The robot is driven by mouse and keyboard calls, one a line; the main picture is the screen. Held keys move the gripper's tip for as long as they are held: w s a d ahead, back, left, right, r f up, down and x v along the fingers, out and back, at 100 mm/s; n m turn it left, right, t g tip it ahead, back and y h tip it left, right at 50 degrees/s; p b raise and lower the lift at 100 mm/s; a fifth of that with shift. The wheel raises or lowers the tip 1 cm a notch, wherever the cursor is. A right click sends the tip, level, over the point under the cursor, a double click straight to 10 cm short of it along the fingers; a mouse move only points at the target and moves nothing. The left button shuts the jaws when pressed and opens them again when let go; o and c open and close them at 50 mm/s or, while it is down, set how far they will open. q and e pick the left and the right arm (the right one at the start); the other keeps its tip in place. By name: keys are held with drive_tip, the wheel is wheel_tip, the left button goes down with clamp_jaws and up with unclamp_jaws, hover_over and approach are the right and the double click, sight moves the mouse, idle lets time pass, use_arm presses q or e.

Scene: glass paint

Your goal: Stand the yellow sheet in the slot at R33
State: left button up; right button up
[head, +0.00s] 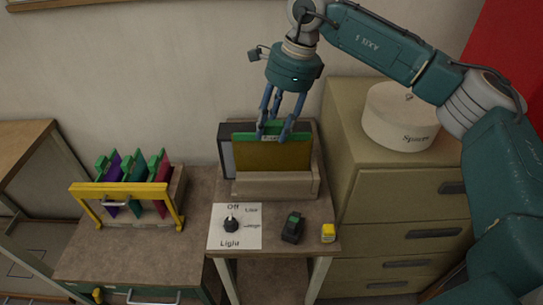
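The yellow sheet (272,156), dark yellow with a green top edge and tab, stands upright at the wooden holder (275,186) on the small table. A dark-framed pale panel (227,150) is behind it. The sheet's lower edge is hidden by the holder's front, so I cannot tell how deep it sits. My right gripper (274,134) comes down from above with its fingers around the green tab, and it looks shut on it. My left gripper is not in view. I can read no R33 label.
A yellow-framed rack (124,187) at left holds purple, teal and red sheets with green edges. A drawer cabinet (398,215) with a white round box (397,116) stands at right.

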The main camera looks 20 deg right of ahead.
drive_tip(key=shift+w+a+p+v, duration=0.1)
drive_tip(key=shift+a+p+v, duration=0.1)
drive_tip(key=shift+p+v, duration=0.55)
drive_tip(key=shift+w+a+p+v, duration=0.1)
drive_tip(key=shift+a+p+v, duration=0.25)
drive_tip(key=shift+v, duration=0.85)
drive_tip(key=shift+a+p+v, duration=0.1)
drive_tip(key=shift+p+v, duration=0.5)
drive_tip(key=shift+v, duration=0.35)
drive_tip(key=shift+r, duration=0.2)
